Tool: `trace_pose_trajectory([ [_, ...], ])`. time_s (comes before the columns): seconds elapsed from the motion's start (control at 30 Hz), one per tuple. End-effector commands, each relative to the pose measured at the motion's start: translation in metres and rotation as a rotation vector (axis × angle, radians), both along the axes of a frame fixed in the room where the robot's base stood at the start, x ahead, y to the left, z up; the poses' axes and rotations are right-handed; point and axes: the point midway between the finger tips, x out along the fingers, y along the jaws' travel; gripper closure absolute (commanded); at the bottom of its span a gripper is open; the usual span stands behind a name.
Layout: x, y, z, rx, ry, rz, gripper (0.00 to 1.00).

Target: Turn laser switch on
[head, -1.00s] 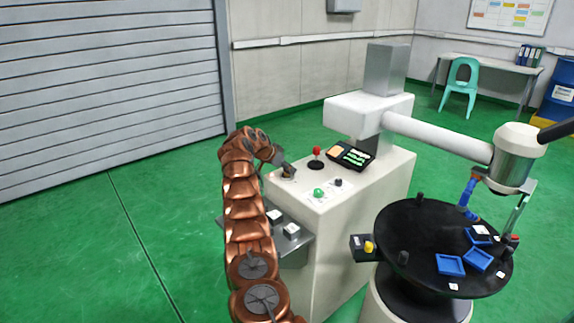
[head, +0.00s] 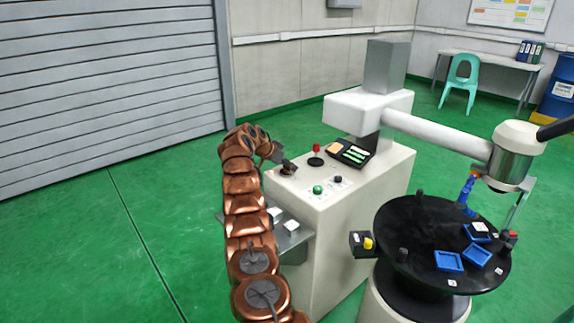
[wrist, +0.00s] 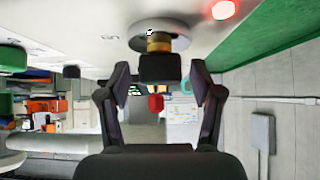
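A dark knob on a brass-coloured stem and round pale base stands on the white machine's top; it shows in the head view (head: 288,167) and in the wrist view (wrist: 158,68). I cannot tell for sure that it is the laser switch. My gripper (head: 276,158) is beside the knob in the head view. In the wrist view my gripper (wrist: 161,77) is open, with a finger on each side of the knob and visible gaps to it. A glowing red light (wrist: 223,10) shows near the knob's base.
The machine top also carries a red-topped lever (head: 316,155), a green button (head: 318,189), a black button (head: 338,180) and a control screen (head: 350,152). A round black table (head: 425,245) with blue trays (head: 448,261) stands at right. Green floor at left is clear.

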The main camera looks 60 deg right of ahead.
Motion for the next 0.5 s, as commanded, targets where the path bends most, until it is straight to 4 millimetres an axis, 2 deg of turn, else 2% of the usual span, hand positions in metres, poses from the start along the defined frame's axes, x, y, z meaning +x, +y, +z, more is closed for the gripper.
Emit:
trace_pose_trajectory([
  [0.33, 0.0012, 0.0014, 0.0016, 0.0, -0.001, 0.001, 0.33],
  [0.5, 0.0045, 0.0083, 0.0098, -0.003, -0.003, 0.002, 0.33],
])
